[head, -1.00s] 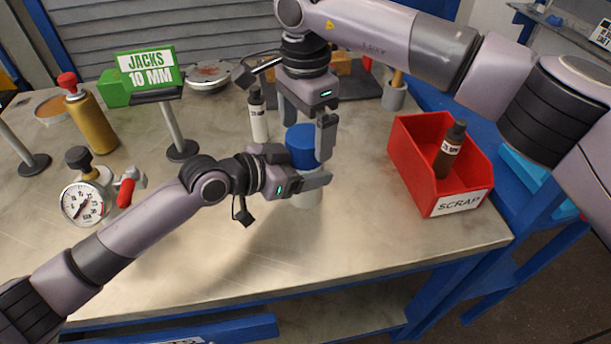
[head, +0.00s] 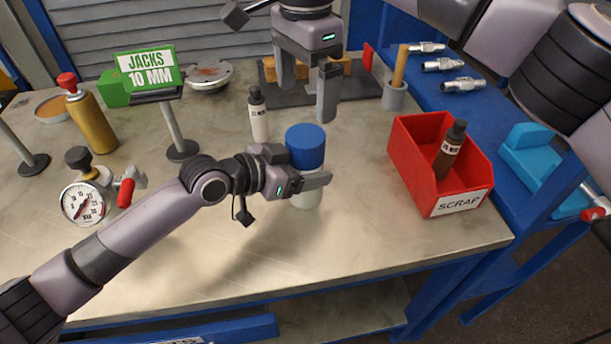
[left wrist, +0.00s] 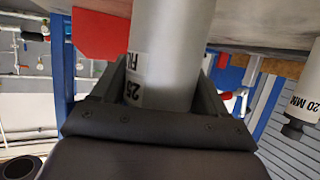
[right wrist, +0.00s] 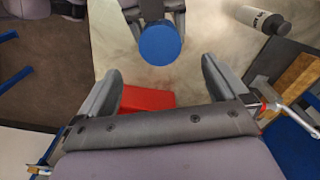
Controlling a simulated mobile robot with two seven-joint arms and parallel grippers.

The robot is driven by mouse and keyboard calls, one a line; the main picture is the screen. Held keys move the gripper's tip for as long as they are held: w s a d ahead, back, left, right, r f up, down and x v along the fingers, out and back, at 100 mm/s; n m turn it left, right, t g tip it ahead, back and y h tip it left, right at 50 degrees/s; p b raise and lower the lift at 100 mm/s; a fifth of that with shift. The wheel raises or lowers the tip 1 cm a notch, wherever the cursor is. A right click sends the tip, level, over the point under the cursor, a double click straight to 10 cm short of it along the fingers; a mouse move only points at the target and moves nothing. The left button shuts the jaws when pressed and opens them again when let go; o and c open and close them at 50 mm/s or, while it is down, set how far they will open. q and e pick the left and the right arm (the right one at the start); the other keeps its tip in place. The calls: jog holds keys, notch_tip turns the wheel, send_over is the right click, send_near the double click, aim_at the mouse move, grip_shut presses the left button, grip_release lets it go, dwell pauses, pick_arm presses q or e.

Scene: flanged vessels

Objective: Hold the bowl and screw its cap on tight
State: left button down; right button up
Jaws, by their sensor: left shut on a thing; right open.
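The bowl (head: 307,198) is a pale grey cylinder standing upright on the bench, with the blue cap (head: 305,147) on its top. My left gripper (head: 322,183) is shut on the bowl from the left, below the cap. The left wrist view shows the grey bowl wall (left wrist: 172,50) with part of a black label between the fingers. My right gripper (head: 303,100) is open and empty, above and behind the cap. In the right wrist view the cap (right wrist: 160,43) lies beyond the open fingertips. I cannot tell how tight the cap is.
A red scrap bin (head: 430,175) holding a dark bottle (head: 450,148) stands to the right. A white bottle (head: 258,115) stands behind the bowl. A pressure gauge (head: 84,203) and a brass bottle (head: 90,122) are at left. The bench front is clear.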

notch_tip(320, 180, up, 5)
jog(key=shift+r, duration=0.2)
pick_arm(q)
grip_release()
jog(key=v, duration=0.7)
dwell(0.5)
